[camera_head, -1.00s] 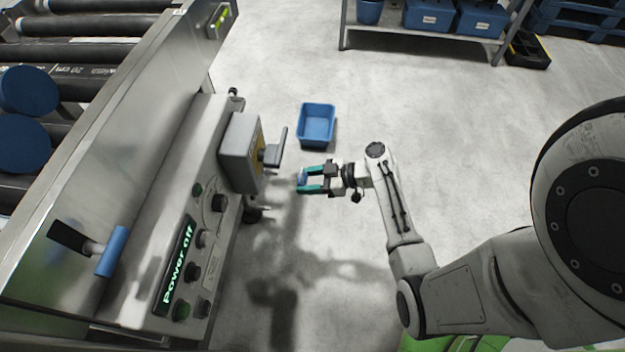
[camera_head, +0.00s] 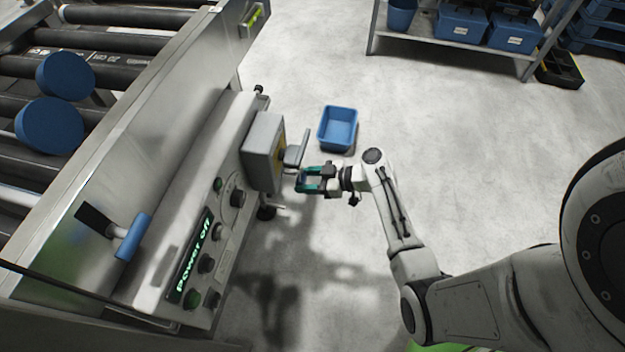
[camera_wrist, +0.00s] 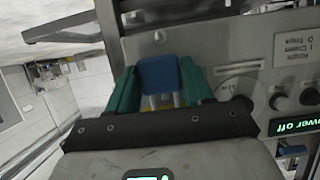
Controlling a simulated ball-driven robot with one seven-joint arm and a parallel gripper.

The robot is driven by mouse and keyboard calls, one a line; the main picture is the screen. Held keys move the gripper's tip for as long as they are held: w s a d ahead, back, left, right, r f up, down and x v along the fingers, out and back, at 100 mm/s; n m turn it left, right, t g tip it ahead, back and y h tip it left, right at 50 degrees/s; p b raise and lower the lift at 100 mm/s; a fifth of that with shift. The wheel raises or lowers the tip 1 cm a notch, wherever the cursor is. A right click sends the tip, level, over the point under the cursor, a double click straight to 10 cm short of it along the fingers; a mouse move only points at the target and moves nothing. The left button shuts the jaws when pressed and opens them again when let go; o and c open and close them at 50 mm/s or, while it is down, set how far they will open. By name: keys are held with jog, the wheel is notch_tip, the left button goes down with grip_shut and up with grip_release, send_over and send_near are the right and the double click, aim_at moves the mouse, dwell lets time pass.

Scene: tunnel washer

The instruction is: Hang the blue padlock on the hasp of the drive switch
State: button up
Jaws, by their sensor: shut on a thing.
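My gripper (camera_head: 312,179) has teal fingers and is shut on the blue padlock (camera_wrist: 160,74), which shows between the fingertips in the wrist view. In the head view the padlock is mostly hidden by the fingers. The drive switch (camera_head: 264,152) is a grey box with a yellow plate and a grey handle (camera_head: 297,150) on the machine's side panel. My gripper is just right of and slightly below the handle in the head view. The hasp cannot be made out. I cannot tell whether the padlock touches the switch.
The control panel (camera_head: 196,257) below the switch has several knobs and a lit "power off" sign. A blue-handled lever (camera_head: 134,237) sticks out of the machine at the left. A blue bin (camera_head: 338,128) stands on the floor. A shelf (camera_head: 450,48) is behind; open floor lies to the right.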

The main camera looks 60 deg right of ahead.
jog(key=shift+w+a, duration=0.3)
jog(key=shift+w, duration=0.4)
jog(key=shift+w+a+f+b, duration=0.15)
jog(key=shift+w+f+b, duration=0.5)
jog(key=shift+b, duration=0.4)
jog(key=shift+s+f, duration=0.1)
jog(key=o, duration=1.2)
jog(key=shift+c, duration=0.2)
jog(key=v, duration=1)
jog(key=shift+s+p, duration=0.35)
